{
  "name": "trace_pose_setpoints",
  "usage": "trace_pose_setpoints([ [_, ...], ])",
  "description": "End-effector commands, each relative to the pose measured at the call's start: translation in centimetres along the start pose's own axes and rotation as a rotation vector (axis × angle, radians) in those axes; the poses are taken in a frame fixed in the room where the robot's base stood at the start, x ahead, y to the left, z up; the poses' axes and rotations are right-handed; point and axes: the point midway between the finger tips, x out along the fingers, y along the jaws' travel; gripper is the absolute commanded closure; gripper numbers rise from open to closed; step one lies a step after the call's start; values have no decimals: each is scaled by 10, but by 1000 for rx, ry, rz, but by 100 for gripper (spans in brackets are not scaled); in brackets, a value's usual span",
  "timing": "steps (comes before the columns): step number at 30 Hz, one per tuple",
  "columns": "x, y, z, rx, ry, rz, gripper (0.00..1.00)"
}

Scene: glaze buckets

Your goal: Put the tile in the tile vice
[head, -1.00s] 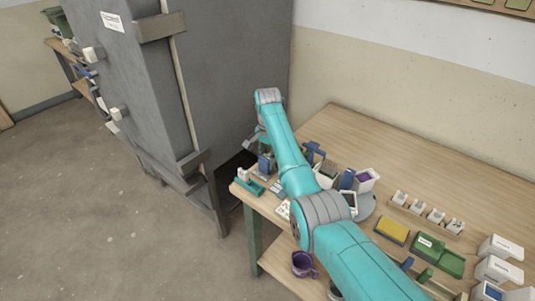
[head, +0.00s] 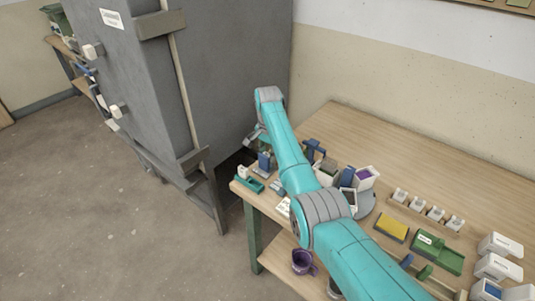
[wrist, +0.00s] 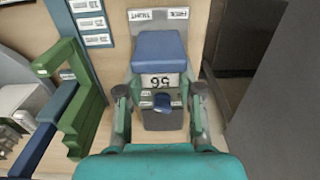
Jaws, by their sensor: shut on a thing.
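In the wrist view the tile (wrist: 158,81) has a blue upper part and a pale lower face marked 56, seen upside down. My gripper (wrist: 160,92) is shut on it, one finger at each side. The tile vice (wrist: 160,120) is a dark grey block with a blue knob, directly below the tile in the picture. Labels reading TIGHT and FREE show beyond the tile. I cannot tell whether the tile touches the vice or sits between its jaws. In the head view my arm reaches to the bench's far left corner, and its fingertips are mostly hidden.
A green frame (wrist: 88,95) stands left of my gripper in the wrist view. A dark grey cabinet (head: 235,75) rises close beside the bench (head: 430,150). Several small white holders, a yellow block (head: 392,229) and a green tray (head: 437,252) stand to the right. The bench's back is clear.

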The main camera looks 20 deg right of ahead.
Motion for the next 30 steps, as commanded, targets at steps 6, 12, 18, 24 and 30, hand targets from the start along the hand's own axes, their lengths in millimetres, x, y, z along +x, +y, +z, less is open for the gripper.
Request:
trace_pose_setpoints([
  [6,3,0,0,0,0,0,99],
  [12,3,0,0,0,0,0,34],
  [18,3,0,0,0,0,0,34],
  [24,-6,-1,0,0,2,-2,34],
  [30,-23,0,0,0,1,-2,34],
])
